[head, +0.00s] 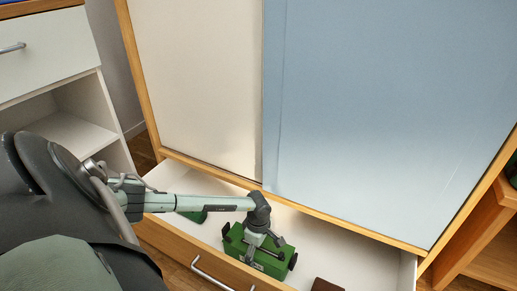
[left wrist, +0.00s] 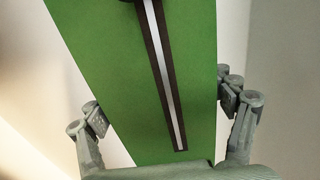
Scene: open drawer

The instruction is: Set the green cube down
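The green cube (head: 262,257) looks like a green box in the head view, inside the open drawer (head: 345,258). My left gripper (head: 258,246) comes down over it from above, with dark finger pads at its two opposite sides. In the left wrist view, the green cube (left wrist: 130,95) fills the middle, with a dark strip and a pale line on its face. The left gripper's fingers (left wrist: 168,118) are spread to either side and appear to touch its edges. I cannot tell whether its underside touches the drawer floor. My right gripper is not in view.
Another green piece (head: 194,215) lies in the drawer, partly behind my arm. A dark brown object (head: 326,285) is at the drawer's front, cut off by the frame. The cabinet's white and blue panels (head: 380,110) rise behind the drawer. A white drawer unit (head: 60,60) stands left.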

